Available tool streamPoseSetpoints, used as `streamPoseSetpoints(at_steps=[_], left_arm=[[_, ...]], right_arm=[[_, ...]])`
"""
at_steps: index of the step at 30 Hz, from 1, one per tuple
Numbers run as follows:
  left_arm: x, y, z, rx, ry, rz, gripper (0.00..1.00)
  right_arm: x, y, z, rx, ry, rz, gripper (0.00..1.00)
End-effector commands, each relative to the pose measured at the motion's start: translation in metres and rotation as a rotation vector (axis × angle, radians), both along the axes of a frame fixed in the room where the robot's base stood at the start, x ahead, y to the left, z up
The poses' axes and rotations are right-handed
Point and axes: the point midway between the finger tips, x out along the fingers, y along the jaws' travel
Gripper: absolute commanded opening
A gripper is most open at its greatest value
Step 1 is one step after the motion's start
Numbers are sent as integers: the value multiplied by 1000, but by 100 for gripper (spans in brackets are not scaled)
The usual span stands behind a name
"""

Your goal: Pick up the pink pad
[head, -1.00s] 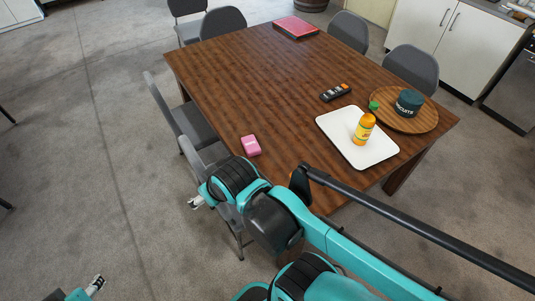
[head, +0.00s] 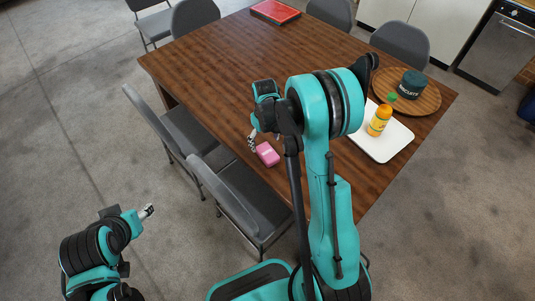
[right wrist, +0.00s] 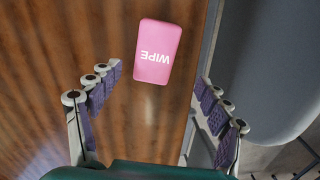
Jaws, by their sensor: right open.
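The pink pad (head: 268,154) lies flat near the left edge of the wooden table (head: 215,70). In the right wrist view the pad (right wrist: 158,52) shows the word WIPE, upside down. My right gripper (head: 263,140) is over the table edge beside the pad. In the right wrist view the fingers of my right gripper (right wrist: 158,95) are wide apart, with the pad ahead of the gap and nothing between them. My left gripper (head: 147,211) is away from the table at the lower left, too small to tell if open or shut.
A white tray (head: 372,148) with an orange bottle (head: 380,120) stands to the right. Behind it is a round wooden board (head: 425,97) with a dark biscuits tin (head: 413,84). A red flat box (head: 275,12) lies at the far end. A grey chair (head: 240,195) stands close to the pad.

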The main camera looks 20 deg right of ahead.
Motion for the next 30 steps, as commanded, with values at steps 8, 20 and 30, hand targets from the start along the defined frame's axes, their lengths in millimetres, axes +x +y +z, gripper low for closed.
streamPoseSetpoints(at_steps=[8, 20, 30], left_arm=[[0, 0, -10, 0, 0, 0, 50], [0, 0, -29, 0, 0, 0, 50], [0, 0, -28, 0, 0, 0, 50]], right_arm=[[1, -2, -32, 1, 6, 0, 78], [0, -10, -81, 0, 5, 1, 78], [0, -9, -80, 0, 5, 0, 43]])
